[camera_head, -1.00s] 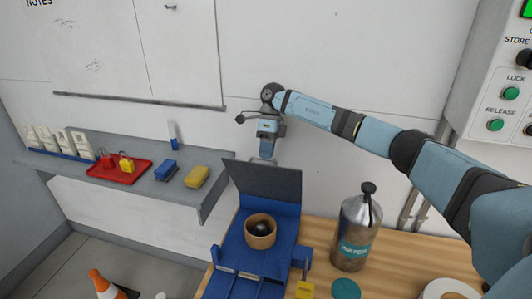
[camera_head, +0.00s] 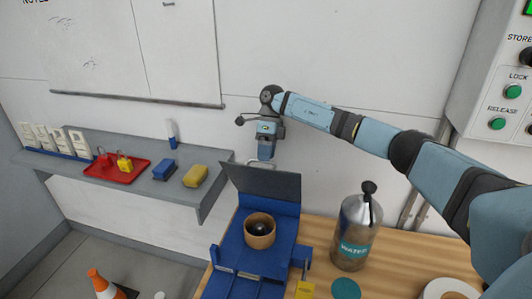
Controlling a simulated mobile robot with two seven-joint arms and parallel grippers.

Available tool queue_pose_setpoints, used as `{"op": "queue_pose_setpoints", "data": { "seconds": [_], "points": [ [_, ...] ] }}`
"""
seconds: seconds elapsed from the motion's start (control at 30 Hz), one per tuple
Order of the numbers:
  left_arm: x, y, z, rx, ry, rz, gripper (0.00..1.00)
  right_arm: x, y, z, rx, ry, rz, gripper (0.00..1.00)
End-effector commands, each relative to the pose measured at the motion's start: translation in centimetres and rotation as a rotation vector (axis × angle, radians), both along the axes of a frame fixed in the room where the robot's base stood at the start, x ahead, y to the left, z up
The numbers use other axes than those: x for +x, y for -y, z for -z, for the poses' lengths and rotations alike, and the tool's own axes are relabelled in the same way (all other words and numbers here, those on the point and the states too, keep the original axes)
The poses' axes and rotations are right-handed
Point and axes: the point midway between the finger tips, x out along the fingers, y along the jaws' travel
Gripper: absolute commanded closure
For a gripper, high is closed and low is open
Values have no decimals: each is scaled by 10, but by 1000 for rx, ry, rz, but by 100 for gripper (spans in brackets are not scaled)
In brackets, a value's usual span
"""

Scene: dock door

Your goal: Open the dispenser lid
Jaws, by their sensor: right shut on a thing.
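The dispenser (camera_head: 280,235) is a blue unit on the wooden bench. Its dark grey lid (camera_head: 265,183) stands raised at the back, leaning towards the wall. A thin pale handle (camera_head: 228,155) shows at the lid's top edge. A round tan cup (camera_head: 260,241) with a dark ball (camera_head: 261,228) inside it sits in the open dispenser. My right gripper (camera_head: 265,158) is at the lid's top edge, shut on the handle; its fingertips are small and partly hidden. My left gripper is not in view.
A steel water bottle (camera_head: 354,225) stands right of the dispenser, near a teal disc (camera_head: 346,288) and a tape roll (camera_head: 450,290). A grey shelf (camera_head: 205,205) on the left holds a red tray (camera_head: 103,172), a blue block and a yellow sponge (camera_head: 195,175).

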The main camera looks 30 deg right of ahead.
Motion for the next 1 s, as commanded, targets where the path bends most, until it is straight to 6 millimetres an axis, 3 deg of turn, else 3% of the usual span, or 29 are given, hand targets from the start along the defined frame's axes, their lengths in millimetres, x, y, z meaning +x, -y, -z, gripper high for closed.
{"op": "queue_pose_setpoints", "data": {
  "seconds": [0.03,0.17,0.6,0.93,1.0],
  "points": [
    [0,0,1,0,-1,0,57,-2,3,7,-10,-8,4,64],
    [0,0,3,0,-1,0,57,1,5,-1,-9,-4,4,64],
    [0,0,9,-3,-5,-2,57,18,21,-65,-6,4,2,64],
    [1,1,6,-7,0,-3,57,19,22,-71,-4,4,0,64],
    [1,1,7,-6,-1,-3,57,19,23,-72,-7,7,0,79]
  ]
}}
